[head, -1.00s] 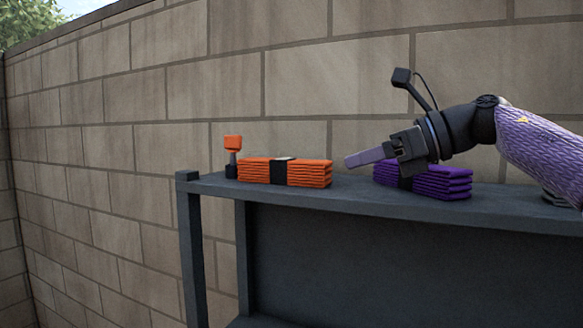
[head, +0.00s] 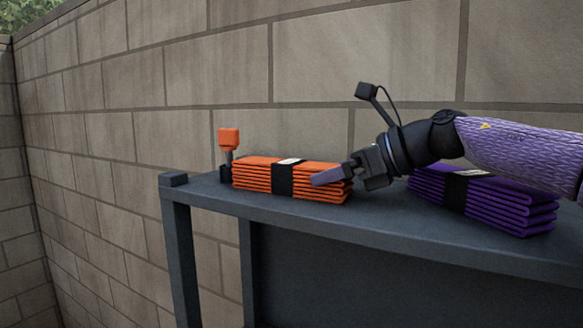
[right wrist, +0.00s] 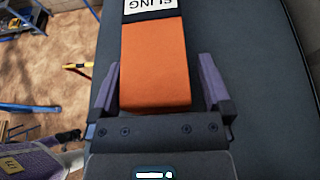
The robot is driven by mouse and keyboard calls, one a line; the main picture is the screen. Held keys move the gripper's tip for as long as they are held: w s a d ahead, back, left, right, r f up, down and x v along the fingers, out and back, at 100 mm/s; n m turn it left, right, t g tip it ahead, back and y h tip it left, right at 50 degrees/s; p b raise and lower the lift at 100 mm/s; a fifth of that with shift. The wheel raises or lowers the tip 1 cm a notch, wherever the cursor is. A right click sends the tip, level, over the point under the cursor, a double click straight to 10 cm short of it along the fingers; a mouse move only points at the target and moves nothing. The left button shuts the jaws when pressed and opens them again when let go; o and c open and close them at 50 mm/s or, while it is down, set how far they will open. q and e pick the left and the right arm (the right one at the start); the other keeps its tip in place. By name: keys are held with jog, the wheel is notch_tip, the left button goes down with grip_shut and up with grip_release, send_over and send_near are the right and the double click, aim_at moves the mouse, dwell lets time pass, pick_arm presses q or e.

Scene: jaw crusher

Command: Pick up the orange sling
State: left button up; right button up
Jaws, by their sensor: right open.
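The orange sling (head: 258,178) is a folded stack with a black band and a white label, lying on the dark shelf top near its left end. My right gripper (head: 330,177) is at the right end of the orange sling in the head view. In the right wrist view the open fingers (right wrist: 157,85) stand one on each side of the near end of the orange sling (right wrist: 155,60), with a gap on both sides. The label on the band there reads "SLING".
A purple folded sling (head: 510,207) lies on the shelf (head: 310,216) to the right, below my right arm. A small orange-topped post (head: 229,140) stands just behind the orange sling's left end. A block wall (head: 300,60) rises behind the shelf.

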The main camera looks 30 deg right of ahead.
jog(key=shift+w+a+f, duration=0.1)
jog(key=shift+w+a, duration=0.1)
jog(key=shift+w, duration=0.1)
jog(key=shift+s+a, duration=0.15)
jog(key=shift+a, duration=0.1)
jog(key=shift+d, duration=0.15)
jog(key=c, duration=0.5)
grip_shut()
